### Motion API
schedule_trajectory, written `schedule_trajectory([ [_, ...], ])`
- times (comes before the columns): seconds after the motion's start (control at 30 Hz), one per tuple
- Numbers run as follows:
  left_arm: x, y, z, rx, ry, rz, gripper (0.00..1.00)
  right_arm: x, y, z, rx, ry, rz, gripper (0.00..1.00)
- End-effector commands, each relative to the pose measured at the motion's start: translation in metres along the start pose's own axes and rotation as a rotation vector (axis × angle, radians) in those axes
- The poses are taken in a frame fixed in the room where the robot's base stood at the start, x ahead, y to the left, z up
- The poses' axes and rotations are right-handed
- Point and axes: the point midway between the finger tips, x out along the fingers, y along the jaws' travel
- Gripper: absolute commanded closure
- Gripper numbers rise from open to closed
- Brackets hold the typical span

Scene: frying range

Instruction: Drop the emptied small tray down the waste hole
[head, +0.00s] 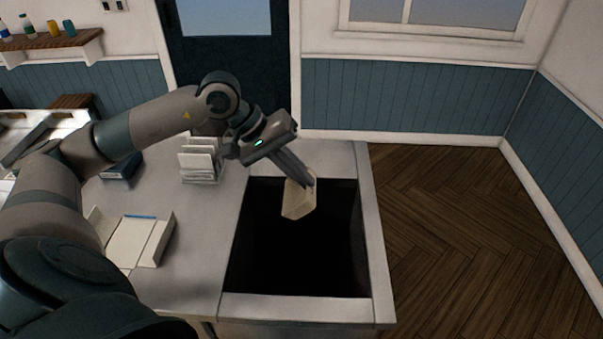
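The small tray (297,203) is pale cream and hangs tilted from my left gripper (304,180). The gripper's fingers are shut on its upper edge. No contents show in the tray from this angle. The tray is above the waste hole (300,250), a dark rectangular opening in the grey counter, over its far middle part. The bottom of the hole is too dark to see. My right gripper is not in view.
A light rim (300,307) surrounds the hole. To its left on the counter are a rack of white cards or packets (200,160) and an open white box (140,238). A wooden floor (470,240) lies to the right. A wall shelf (50,40) holds small bottles.

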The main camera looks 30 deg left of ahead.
Motion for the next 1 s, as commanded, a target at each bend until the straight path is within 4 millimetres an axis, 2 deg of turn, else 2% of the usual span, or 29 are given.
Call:
schedule_trajectory([
  [0.13, 0.009, -0.007, 0.001, -0.002, -0.002, -0.001, 1.0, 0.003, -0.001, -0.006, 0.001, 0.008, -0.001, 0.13],
  [0.63, 0.053, -0.041, 0.001, -0.002, -0.002, -0.002, 1.0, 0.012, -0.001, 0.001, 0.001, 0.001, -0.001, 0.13],
  [0.7, 0.062, -0.047, 0.0, 0.001, 0.001, -0.001, 1.0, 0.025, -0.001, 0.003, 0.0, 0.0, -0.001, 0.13],
  [1.0, 0.08, -0.061, 0.0, 0.0, 0.001, 0.0, 1.0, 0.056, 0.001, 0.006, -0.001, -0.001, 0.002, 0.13],
])
